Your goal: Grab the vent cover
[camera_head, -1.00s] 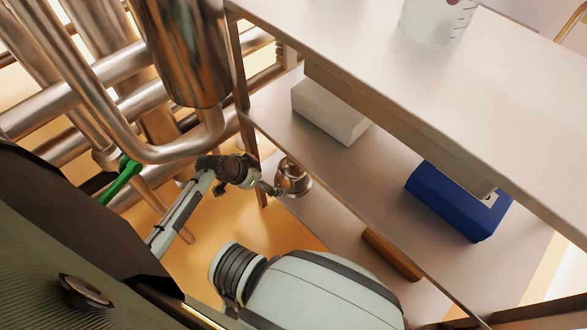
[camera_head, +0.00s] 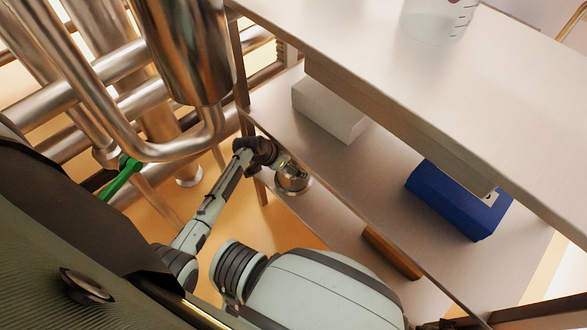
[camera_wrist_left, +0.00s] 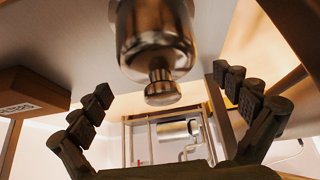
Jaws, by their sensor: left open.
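The vent cover seems to be the shiny metal piece (camera_head: 292,180) with a round body and small knob, at the left end of the lower shelf (camera_head: 330,215). In the left wrist view it is a metal cylinder (camera_wrist_left: 155,38) with its knob toward the camera. My left gripper (camera_head: 284,161) is right at it in the head view and partly covers it. In the left wrist view the gripper (camera_wrist_left: 162,86) is open, its fingers spread wide on either side of the knob, with clear gaps and no contact. My right gripper is not in view.
A metal hopper (camera_head: 185,50) and pipes with a green handle (camera_head: 122,180) stand at the left. The shelves hold a grey box (camera_head: 330,108), a blue box (camera_head: 455,200) and a brown block (camera_head: 390,254). A clear beaker (camera_head: 437,20) stands on the top surface.

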